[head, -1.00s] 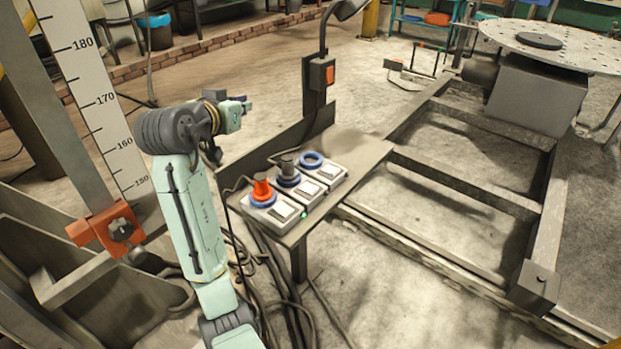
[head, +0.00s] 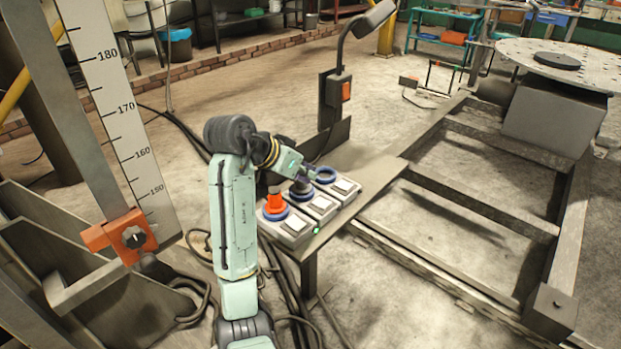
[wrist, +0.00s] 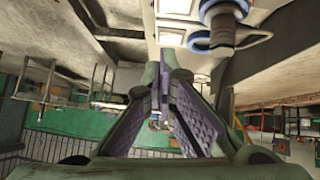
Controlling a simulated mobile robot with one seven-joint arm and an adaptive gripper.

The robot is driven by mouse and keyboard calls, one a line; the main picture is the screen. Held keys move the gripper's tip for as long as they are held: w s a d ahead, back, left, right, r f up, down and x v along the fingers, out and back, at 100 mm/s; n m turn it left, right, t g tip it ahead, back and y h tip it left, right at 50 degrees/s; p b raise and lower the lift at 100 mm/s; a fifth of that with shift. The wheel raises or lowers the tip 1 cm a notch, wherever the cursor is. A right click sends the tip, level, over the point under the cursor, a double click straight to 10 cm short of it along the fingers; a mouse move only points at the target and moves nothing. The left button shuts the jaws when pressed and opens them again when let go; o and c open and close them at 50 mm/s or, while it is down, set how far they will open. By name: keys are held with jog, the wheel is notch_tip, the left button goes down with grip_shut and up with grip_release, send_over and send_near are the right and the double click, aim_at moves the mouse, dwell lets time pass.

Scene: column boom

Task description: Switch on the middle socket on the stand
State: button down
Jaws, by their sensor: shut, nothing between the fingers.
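Three sockets stand in a row on the stand (head: 372,195). The left socket (head: 292,229) holds an orange plug (head: 274,201) and has a small green light by its switch. The middle socket (head: 320,205) holds a dark grey plug (head: 301,187), and its pale rocker switch faces the front. The right socket (head: 346,186) shows an empty blue ring. My gripper (head: 311,175) is shut and empty, just above and behind the middle and right sockets. In the wrist view my gripper (wrist: 166,74) points past blue-ringed socket parts at upper right; which sockets these are is unclear.
Cables (head: 285,285) hang below the stand. A metal frame (head: 480,215) with a round perforated table (head: 560,62) lies to the right. A scale column (head: 115,110) stands left.

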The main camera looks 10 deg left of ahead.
send_over(325, 206)
jog(key=f, duration=0.3)
jog(key=f+p, duration=0.1)
jog(key=f, duration=0.1)
jog(key=shift+a+f, duration=0.1)
jog(key=shift+a, duration=0.2)
jog(key=f, duration=0.3)
jog(key=shift+d+f, duration=0.2)
jog(key=shift+f, duration=0.45)
jog(key=shift+w+d, duration=0.1)
